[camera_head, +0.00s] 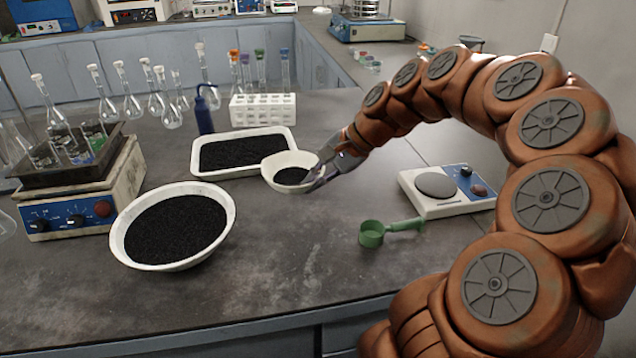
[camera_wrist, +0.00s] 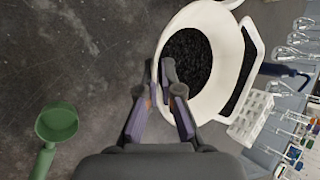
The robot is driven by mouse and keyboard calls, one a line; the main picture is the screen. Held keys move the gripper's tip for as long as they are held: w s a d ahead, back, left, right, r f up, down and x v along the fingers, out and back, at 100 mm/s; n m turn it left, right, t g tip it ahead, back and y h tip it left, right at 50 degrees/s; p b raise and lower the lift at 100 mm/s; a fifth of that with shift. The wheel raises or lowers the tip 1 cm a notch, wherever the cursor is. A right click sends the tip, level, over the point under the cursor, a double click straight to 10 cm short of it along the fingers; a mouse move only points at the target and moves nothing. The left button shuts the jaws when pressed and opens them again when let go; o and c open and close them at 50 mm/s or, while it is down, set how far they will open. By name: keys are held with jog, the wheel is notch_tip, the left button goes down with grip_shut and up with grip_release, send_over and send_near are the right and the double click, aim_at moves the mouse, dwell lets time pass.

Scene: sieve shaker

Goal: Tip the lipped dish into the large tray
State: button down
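The lipped dish (camera_head: 277,181) is a small white bowl with black granules in it. My gripper (camera_head: 322,172) is shut on its right rim; in the wrist view the fingers (camera_wrist: 161,85) pinch the dish wall (camera_wrist: 222,88) from both sides. The dish looks about level and held up, overlapping the front right corner of the large tray in the head view. The large tray (camera_head: 196,160) is white, rectangular and shallow, with a layer of black granules. In the wrist view the tray (camera_wrist: 255,47) is partly hidden behind the dish.
A large round white bowl (camera_head: 119,240) of black granules stands front left. A blue bottle (camera_head: 204,115) and white rack (camera_head: 262,110) stand behind the tray. A green scoop (camera_head: 372,234) and a balance (camera_head: 445,200) lie right. The front middle bench is clear.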

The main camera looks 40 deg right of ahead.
jog(key=w+d+p, duration=0.2)
jog(key=w+p, duration=0.6)
jog(key=w, duration=0.4)
jog(key=w+d+p, duration=0.3)
jog(key=w+p, duration=0.5)
jog(key=w, duration=0.4)
jog(key=w+d+p, duration=0.3)
jog(key=w+p, duration=0.5)
jog(key=w, duration=0.4)
jog(key=shift+r, duration=0.25)
dwell(1.5)
jog(key=shift+w+a+p, duration=0.15)
jog(key=shift+w+p, duration=0.1)
jog(key=shift+p, duration=0.85)
jog(key=shift+w+f+b, duration=0.15)
jog(key=shift+f+b, duration=0.25)
jog(key=shift+b, duration=0.1)
